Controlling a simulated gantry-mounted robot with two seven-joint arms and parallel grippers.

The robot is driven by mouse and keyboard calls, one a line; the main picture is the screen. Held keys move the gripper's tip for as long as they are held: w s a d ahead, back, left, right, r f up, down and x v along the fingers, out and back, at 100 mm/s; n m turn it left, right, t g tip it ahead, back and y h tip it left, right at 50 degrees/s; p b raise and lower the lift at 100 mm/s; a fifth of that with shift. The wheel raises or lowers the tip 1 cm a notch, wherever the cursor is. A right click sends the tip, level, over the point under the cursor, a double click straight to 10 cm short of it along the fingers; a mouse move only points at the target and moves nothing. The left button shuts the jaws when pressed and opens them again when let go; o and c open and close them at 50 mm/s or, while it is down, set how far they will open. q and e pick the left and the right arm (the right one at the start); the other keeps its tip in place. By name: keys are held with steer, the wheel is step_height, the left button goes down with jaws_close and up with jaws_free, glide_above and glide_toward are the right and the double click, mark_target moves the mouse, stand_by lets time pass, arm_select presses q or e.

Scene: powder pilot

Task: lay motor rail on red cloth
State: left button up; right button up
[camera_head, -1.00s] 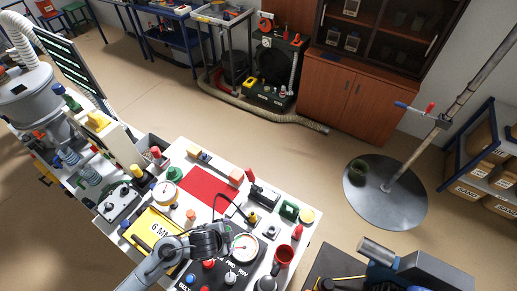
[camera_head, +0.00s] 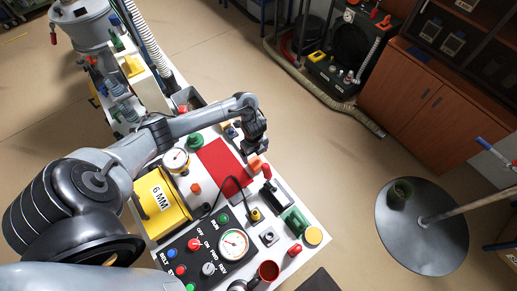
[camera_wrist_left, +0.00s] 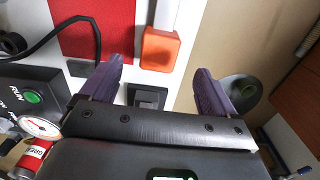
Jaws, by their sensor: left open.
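The red cloth (camera_head: 222,166) lies flat on the white bench; its corner shows in the wrist view (camera_wrist_left: 92,28). My left gripper (camera_head: 255,153) is above the bench beside the cloth's right edge, near an orange block (camera_head: 254,164). In the wrist view its purple fingers (camera_wrist_left: 158,85) are apart, with nothing held. A dark block (camera_wrist_left: 148,97) lies below, between them, and the orange block (camera_wrist_left: 160,50) is just beyond. A dark elongated piece (camera_head: 276,193) lies to the cloth's lower right. I cannot tell for sure which piece is the motor rail. My right gripper is not in view.
A yellow 6 MM case (camera_head: 160,207) and a black control panel (camera_head: 205,248) with a gauge stand left of and below the cloth. A black cable crosses near the cloth's lower edge. A green block (camera_head: 296,222) and red cup (camera_head: 268,270) stand along the bench's right side.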

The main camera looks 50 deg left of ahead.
mark_target(255, 161)
arm_select(q)
step_height(255, 161, down, 8)
steer(key=shift+s+r+b, duration=0.1)
steer(key=shift+r+b, duration=0.15)
steer(key=shift+b, duration=0.2)
steer(key=shift+f, duration=0.65)
steer(key=c, duration=1.5)
steer(key=shift+r, duration=0.1)
steer(key=shift+r+p, duration=0.35)
steer(key=shift+p, duration=0.05)
steer(key=shift+f, duration=0.45)
steer(key=o, duration=1.6)
